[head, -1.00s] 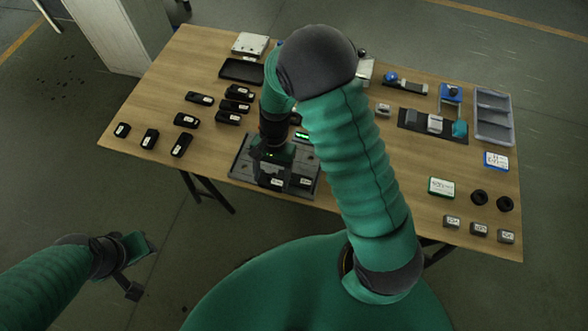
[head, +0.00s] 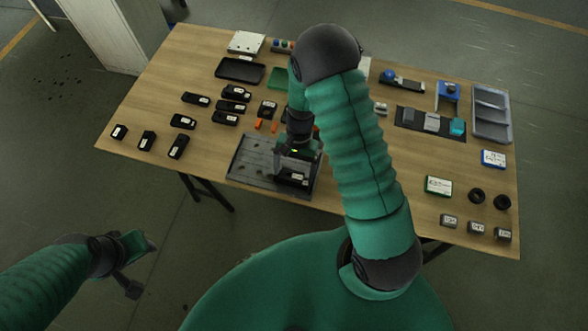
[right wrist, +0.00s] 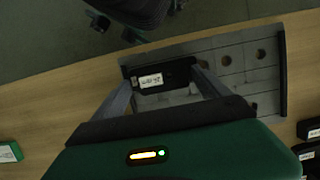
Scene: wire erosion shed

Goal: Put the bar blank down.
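The bar blank is a black block with a white label, at the right part of the dark grey tray (head: 250,172) in the head view. In the right wrist view the bar blank (right wrist: 160,78) lies between the fingertips of my right gripper (right wrist: 162,76), which meet its two ends. In the head view my right gripper (head: 292,168) points down over the tray. Whether the blank touches the tray floor is hard to tell. The tray (right wrist: 270,80) shows bare pockets with round holes beside the blank. My left gripper (head: 143,267) is open and empty, off the table at lower left.
Several black labelled blocks (head: 183,121) stand left of and behind the tray. A black shallow tray (head: 240,71) lies at the back. A green-edged box (head: 438,186), black rings (head: 477,195) and a grey bin (head: 491,115) are at the right. Bare wood lies left of the tray.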

